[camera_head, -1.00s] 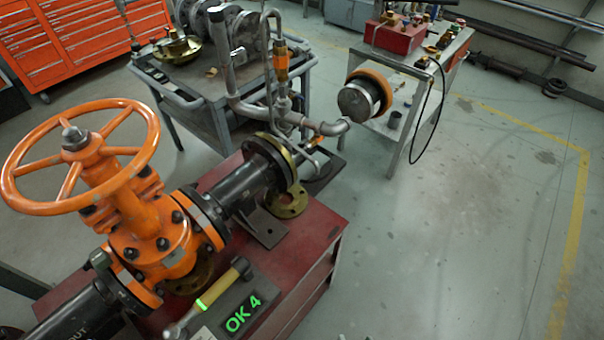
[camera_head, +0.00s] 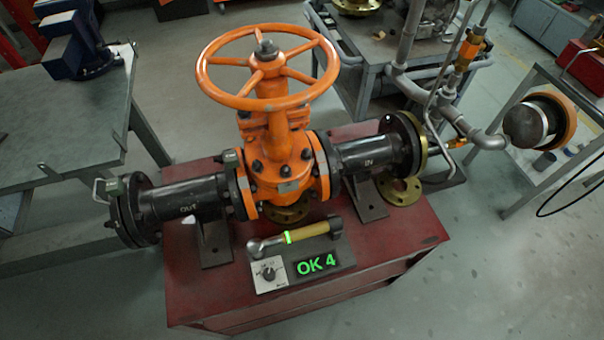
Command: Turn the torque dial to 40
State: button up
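The torque dial (camera_head: 268,274) is a small dark knob on a pale plate at the left of a grey box on the red bench. Its marks are too small to read, so I cannot tell its setting. A torque wrench (camera_head: 298,235) with a yellow-brown grip, a green band and a metal head lies along the back of the box, just behind the dial. My gripper is not in view.
The orange gate valve with its handwheel (camera_head: 243,103) stands behind the box, between black pipes marked OUT and IN. The red bench (camera_head: 390,246) has bare top to the right of the box. A vise (camera_head: 78,48) sits on a grey table at the left.

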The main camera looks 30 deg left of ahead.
aim_at(269, 274)
jog(key=u, duration=0.9)
jog(key=k+j+u, duration=0.1)
jog(key=k, duration=0.3)
jog(key=k+l, duration=0.1)
jog(key=l, duration=0.9)
